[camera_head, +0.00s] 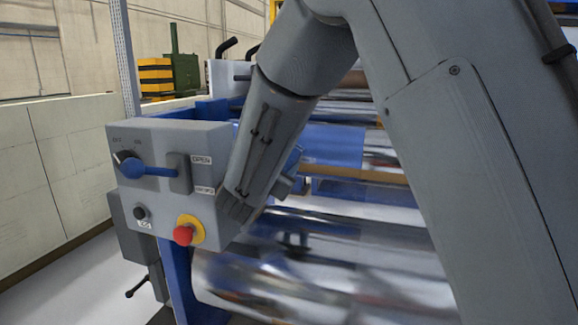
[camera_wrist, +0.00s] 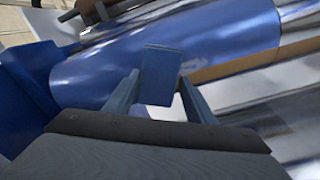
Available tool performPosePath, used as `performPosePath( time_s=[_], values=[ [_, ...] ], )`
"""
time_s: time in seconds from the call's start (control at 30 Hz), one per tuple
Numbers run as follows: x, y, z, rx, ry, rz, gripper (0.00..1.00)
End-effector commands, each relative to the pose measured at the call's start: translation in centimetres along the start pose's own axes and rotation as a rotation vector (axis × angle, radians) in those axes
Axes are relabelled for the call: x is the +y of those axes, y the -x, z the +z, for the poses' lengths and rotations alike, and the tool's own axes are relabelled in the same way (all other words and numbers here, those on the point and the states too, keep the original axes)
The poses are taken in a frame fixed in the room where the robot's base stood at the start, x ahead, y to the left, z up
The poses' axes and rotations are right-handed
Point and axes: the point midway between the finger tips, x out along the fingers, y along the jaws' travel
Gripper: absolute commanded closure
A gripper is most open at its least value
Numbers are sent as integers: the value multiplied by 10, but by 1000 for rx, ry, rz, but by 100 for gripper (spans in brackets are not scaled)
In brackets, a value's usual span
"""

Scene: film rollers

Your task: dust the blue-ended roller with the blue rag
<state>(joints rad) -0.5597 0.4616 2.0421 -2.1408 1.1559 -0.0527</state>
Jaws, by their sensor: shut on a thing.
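My gripper (camera_wrist: 159,92) is shut on the blue rag (camera_wrist: 161,66), a small flat blue piece between the two fingers in the wrist view. A roller with a wide, glossy blue end (camera_wrist: 205,42) runs across behind the rag. The rag overlaps this blue part in the picture; I cannot tell if it touches. In the head view the blue part of the roller (camera_head: 337,144) shows just right of my wrist. My wrist and forearm hide the fingers and most of the rag there.
A grey control box (camera_head: 152,212) with a blue-handled switch (camera_head: 158,169) and a red stop button (camera_head: 183,235) stands left of my wrist. Large shiny rollers (camera_head: 330,246) lie below. A blue machine frame (camera_wrist: 28,85) is close on the left in the wrist view.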

Motion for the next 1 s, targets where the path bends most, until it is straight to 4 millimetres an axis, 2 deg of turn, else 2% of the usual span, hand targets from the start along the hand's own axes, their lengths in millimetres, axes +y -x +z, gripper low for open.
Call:
performPosePath(
  time_s=[0.43, 1.0],
  values=[
    [4, 5, 0, 0, -1, 5, 79],
    [4, 55, -3, 1, 1, 4, 79]
  ],
)
